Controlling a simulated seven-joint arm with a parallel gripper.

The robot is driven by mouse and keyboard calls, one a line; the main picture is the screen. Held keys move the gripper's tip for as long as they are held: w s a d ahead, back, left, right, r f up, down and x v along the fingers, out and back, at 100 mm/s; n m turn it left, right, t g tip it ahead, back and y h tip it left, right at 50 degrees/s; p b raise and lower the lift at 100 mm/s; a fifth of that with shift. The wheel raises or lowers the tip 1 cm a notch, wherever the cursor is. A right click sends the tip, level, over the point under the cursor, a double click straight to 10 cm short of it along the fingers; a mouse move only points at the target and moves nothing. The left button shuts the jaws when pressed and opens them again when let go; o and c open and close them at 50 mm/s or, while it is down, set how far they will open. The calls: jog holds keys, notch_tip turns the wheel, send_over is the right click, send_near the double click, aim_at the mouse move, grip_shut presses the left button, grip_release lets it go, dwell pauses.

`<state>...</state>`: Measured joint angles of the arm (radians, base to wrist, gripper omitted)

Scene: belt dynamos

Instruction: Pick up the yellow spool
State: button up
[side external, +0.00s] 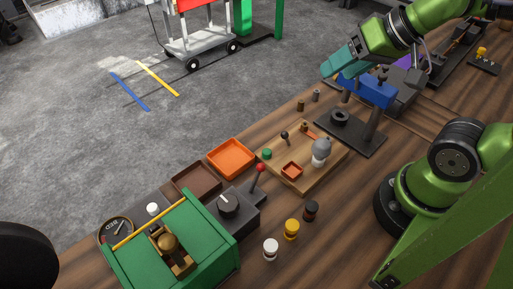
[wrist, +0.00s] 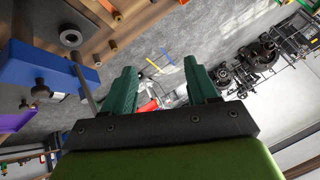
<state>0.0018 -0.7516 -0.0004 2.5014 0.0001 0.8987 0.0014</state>
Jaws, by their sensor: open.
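The yellow spool (side external: 291,229) stands upright on the wooden table, in the lower middle of the side external view. A white spool (side external: 270,249) stands to its lower left and a dark brown spool (side external: 311,210) to its upper right. My gripper (side external: 338,66) is far from the spools, up at the top right by the blue press-like fixture (side external: 368,91). In the wrist view its teal fingers (wrist: 160,75) are spread apart with nothing between them. The yellow spool does not show in the wrist view.
A grey control box with a red-knobbed lever (side external: 238,206) and a green machine (side external: 170,245) stand left of the spools. Beyond are an orange tray (side external: 231,158) and a wooden board (side external: 302,160) with small parts. Bare table lies right of the spools. The blue fixture (wrist: 40,75) is close beside my gripper.

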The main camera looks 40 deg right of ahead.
jog(key=g+h, duration=0.1)
jog(key=g, duration=0.6)
send_over(292, 226)
notch_tip(292, 226, down, 6)
jog(key=f+m, duration=0.1)
jog(key=f, duration=0.3)
jog(key=f+m, duration=0.2)
jog(key=f, duration=0.1)
jog(key=f+m+h, duration=0.1)
jog(key=f, duration=0.3)
jog(key=shift+s+d+f+m, duration=0.15)
jog(key=shift+s+f+m, duration=0.15)
jog(key=shift+m, duration=0.1)
jog(key=shift+w+f, duration=0.15)
jog(key=shift+f, duration=1.2)
jog(key=shift+w+f, duration=0.15)
jog(key=shift+f, duration=1.15)
grip_shut()
